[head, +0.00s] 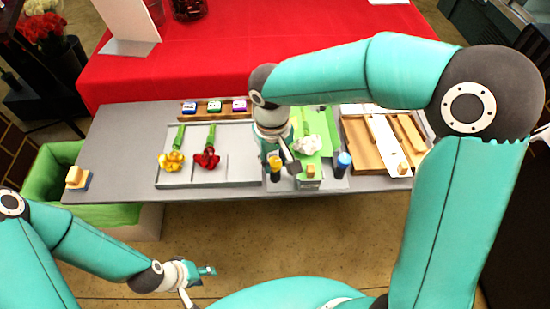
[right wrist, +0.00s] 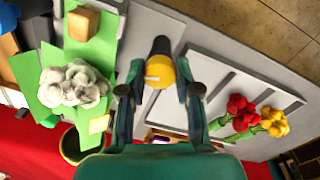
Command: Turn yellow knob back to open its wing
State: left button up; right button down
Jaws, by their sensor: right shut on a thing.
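The yellow knob (head: 275,165) stands at the front left of the green folding station (head: 308,182). In the right wrist view the yellow knob (right wrist: 160,72) has a dark end and sits between my right gripper's fingers (right wrist: 160,92). My right gripper (head: 279,163) is shut on it. Green wing panels (right wrist: 78,50) lie beside the knob, with white flowers (right wrist: 75,85) on them; the flowers also show in the head view (head: 308,146). I cannot tell which panel the knob moves. My left gripper (head: 198,282) is open and empty, in front of the table.
A blue-topped knob (head: 343,162) stands right of the station. A grey tray (head: 235,172) at left holds yellow flowers (head: 171,161) and red flowers (head: 207,157). A wooden tray (head: 362,145) is at right. A wooden block (head: 74,175) sits at the table's left end.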

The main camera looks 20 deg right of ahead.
jog(key=n, duration=0.3)
jog(key=shift+n, duration=0.4)
jog(key=n, duration=0.3)
jog(key=shift+n, duration=0.3)
jog(key=n+p, duration=0.1)
jog(key=n, duration=0.2)
jog(key=shift+r+n, duration=0.1)
jog(key=shift+n, duration=0.2)
jog(key=shift+w+d+n+p, duration=0.1)
jog(key=shift+n+p, duration=0.3)
jog(key=shift+n, duration=1.5)
jog(key=c, duration=0.8)
grip_release()
